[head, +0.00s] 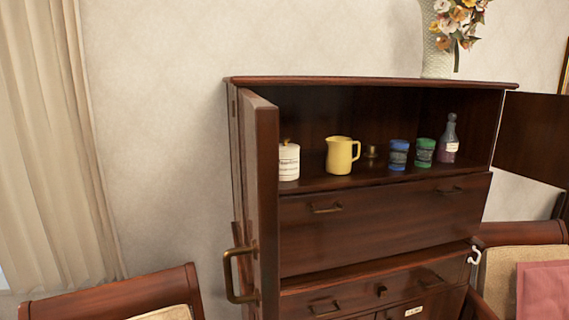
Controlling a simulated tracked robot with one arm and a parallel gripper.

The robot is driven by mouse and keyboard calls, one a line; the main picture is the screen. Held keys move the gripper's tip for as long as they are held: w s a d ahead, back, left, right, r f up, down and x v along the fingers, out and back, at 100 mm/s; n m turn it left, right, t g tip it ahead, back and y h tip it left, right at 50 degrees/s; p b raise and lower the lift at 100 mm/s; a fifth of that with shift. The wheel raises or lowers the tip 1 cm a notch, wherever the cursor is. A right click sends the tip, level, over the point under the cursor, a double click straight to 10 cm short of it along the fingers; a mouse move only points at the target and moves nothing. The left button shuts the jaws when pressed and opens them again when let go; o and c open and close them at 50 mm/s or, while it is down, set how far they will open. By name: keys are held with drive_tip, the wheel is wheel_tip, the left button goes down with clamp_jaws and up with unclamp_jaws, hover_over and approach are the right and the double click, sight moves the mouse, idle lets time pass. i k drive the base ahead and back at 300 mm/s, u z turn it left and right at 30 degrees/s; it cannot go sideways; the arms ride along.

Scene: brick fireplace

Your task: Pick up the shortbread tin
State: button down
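Nothing in view can be surely read as the shortbread tin. On the open cabinet's (385,218) upper shelf, a white lidded canister (289,163) with small unreadable lettering stands upright at the left, partly behind the open left door's edge. A blue container (398,155) and a green container (425,153) with patterned bands stand side by side right of the middle. My gripper is not in view.
A yellow jug (340,155), a small brass-coloured object (371,152) and a stoppered bottle (449,140) share the shelf. The left door (262,200) and right door (535,135) stand open. Chairs (115,297) flank the cabinet. A flower vase (437,45) stands on top.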

sight(289, 162)
drive_tip(key=u, duration=0.1)
drive_tip(key=k, duration=0.45)
drive_tip(key=z, duration=1)
drive_tip(key=i, duration=2.8)
drive_tip(key=u, duration=0.45)
drive_tip(key=i, duration=0.3)
drive_tip(key=u, duration=0.5)
